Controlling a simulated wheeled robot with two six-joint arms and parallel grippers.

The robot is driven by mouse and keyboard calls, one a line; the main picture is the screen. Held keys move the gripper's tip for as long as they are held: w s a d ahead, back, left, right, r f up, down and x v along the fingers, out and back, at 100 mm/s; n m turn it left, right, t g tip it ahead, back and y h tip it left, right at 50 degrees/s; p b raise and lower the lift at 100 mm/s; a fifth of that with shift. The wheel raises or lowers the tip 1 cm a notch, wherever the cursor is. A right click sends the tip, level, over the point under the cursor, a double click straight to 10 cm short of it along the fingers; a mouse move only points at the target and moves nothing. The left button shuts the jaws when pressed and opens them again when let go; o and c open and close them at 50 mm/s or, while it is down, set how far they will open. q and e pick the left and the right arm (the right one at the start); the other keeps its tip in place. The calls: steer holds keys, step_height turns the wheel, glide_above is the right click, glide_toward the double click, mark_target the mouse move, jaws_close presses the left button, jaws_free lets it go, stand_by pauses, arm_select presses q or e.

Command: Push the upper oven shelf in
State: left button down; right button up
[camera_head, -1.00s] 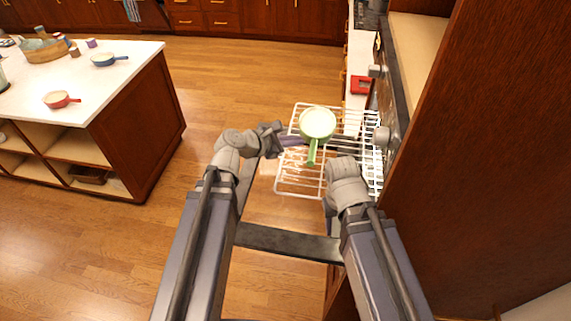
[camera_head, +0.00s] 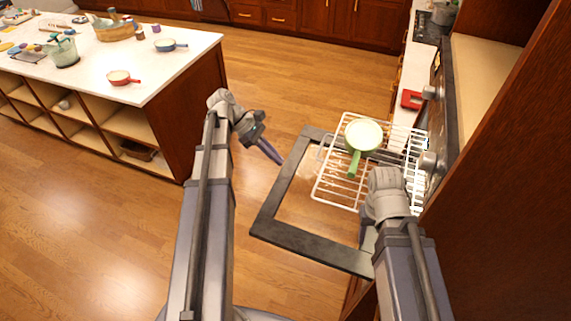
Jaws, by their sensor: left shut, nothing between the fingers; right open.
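The white wire oven shelf (camera_head: 330,190) sticks out of the oven (camera_head: 440,110) at the right, above the open dark-framed oven door (camera_head: 305,248). A green pan (camera_head: 363,134) stands on the shelf, its handle pointing toward me. More white rack wires show to the right of the pan, close to the oven. My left gripper (camera_head: 276,157) is shut and empty, left of the shelf and apart from it. My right arm reaches to the shelf's near right side; the fingers of my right gripper are hidden behind its own wrist.
A tall wooden cabinet panel (camera_head: 500,170) stands close on the right. A white-topped island (camera_head: 190,50) with a red pan (camera_head: 122,78) and a blue pan (camera_head: 169,45) is at the left. Open wooden floor lies between.

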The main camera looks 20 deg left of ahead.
arm_select(q)
steer(key=d+f+b, duration=0.4)
steer(key=d+f, duration=0.1)
steer(key=d, duration=0.4)
steer(key=shift+d+f+b, duration=0.35)
steer(key=shift+f+b, duration=0.05)
arm_select(e)
step_height(320, 180, down, 6)
steer(key=shift+r, duration=0.1)
arm_select(q)
steer(key=shift+w+d, duration=0.1)
